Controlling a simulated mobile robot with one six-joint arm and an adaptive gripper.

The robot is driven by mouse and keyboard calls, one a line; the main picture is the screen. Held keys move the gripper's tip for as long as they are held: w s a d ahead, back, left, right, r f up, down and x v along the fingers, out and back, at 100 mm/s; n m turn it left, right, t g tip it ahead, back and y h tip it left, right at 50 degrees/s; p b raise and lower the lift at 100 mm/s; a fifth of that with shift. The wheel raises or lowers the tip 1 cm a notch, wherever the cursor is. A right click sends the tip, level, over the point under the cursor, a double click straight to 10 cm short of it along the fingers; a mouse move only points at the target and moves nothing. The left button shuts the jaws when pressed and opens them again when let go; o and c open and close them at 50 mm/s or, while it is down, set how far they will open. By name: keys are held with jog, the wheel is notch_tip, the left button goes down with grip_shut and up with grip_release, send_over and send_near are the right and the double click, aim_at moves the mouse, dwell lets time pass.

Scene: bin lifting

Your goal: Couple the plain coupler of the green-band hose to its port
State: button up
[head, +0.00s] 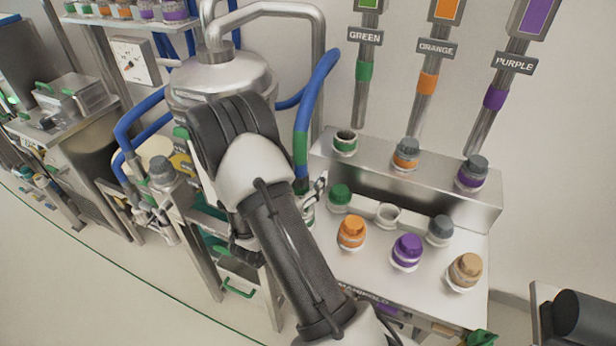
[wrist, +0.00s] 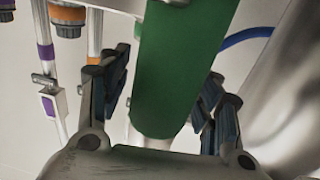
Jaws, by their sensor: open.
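The green-band hose is blue with a green band (head: 301,148) and hangs from the right side of the steel tank. In the wrist view the green band (wrist: 180,75) lies between the two fingers of my gripper (wrist: 160,105), which is open with a finger on either side. In the head view my arm mostly hides the gripper. The plain coupler at the hose's lower end is not clearly visible. The green port (head: 345,142), under the GREEN sign (head: 365,37), has a green ring and a dark open mouth.
On the manifold shelf (head: 385,288) below sit several coloured caps, including a green cap (head: 340,194), and an empty white ring (head: 387,215). The tank (head: 222,75) stands behind my arm.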

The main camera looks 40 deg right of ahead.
jog(key=v, duration=1.1)
jog(key=shift+s+a, duration=0.15)
jog(key=shift+a, duration=0.2)
jog(key=w+a+r+n+t+y, duration=0.3)
jog(key=w+a+r+t+y, duration=0.25)
jog(key=w+a+y, duration=0.6)
jog(key=s+a+r+n+y, duration=0.5)
jog(key=s+a+r+y, duration=0.1)
jog(key=a+r, duration=0.25)
jog(key=s+d+r+n+g, duration=0.1)
jog(key=s+n+g, duration=0.5)
jog(key=s, duration=1.7)
jog(key=shift+r, duration=0.5)
